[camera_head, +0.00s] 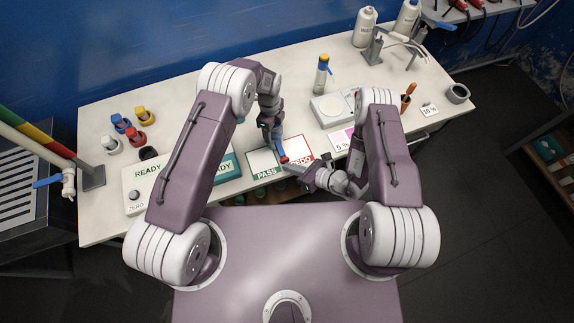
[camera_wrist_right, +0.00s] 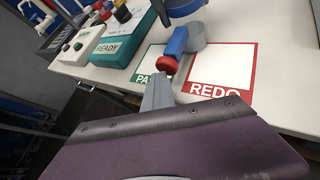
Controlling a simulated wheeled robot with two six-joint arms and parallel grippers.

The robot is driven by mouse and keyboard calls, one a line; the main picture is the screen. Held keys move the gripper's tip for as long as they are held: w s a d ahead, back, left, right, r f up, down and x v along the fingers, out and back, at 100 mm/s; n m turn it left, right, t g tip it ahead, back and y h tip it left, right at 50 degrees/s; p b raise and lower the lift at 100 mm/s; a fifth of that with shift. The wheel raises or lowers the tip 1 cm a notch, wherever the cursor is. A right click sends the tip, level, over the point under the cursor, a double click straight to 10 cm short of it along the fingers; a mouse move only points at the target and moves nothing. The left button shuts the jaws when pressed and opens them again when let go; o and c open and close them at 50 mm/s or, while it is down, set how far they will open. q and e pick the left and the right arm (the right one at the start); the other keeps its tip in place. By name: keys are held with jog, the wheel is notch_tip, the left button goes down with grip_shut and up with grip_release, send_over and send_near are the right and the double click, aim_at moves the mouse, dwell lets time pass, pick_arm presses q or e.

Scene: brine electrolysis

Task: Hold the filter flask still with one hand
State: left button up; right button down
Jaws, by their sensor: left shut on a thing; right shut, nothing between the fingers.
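My left gripper (camera_head: 277,130) is shut on a small blue thing with a red end (camera_head: 284,159), held over the border between the PASS and REDO squares. In the right wrist view its blue body (camera_wrist_right: 176,40) and round red end (camera_wrist_right: 166,65) show beside a grey part. I cannot tell whether this is the filter flask, and no flask shape shows clearly elsewhere. My right gripper (camera_head: 291,169) is shut and empty at the table's front edge, just short of the red end. Its grey fingers (camera_wrist_right: 158,93) point at the red end, apparently with a small gap.
The PASS card (camera_head: 264,170) and REDO card (camera_head: 300,150) lie below the grippers. READY boxes (camera_head: 140,190) and several coloured-cap bottles (camera_head: 135,136) stand left. A balance (camera_head: 332,108), a yellow-capped bottle (camera_head: 322,75) and a grey cup (camera_head: 458,93) stand right.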

jog(key=shift+s+d, duration=0.25)
jog(key=shift+s, duration=0.5)
jog(key=shift+s+d, duration=0.25)
jog(key=shift+s, duration=0.45)
jog(key=shift+s, duration=0.1)
jog(key=shift+s+d, duration=0.25)
jog(key=shift+s, duration=0.5)
jog(key=shift+s+d, duration=0.25)
jog(key=shift+s, duration=0.55)
jog(key=shift+s+d, duration=0.25)
jog(key=shift+s, duration=0.5)
pick_arm(q)
jog(key=o, duration=1.8)
jog(key=shift+c, duration=0.2)
jog(key=shift+r, duration=0.1)
notch_tip(320, 180, up, 12)
jog(key=shift+f, duration=0.1)
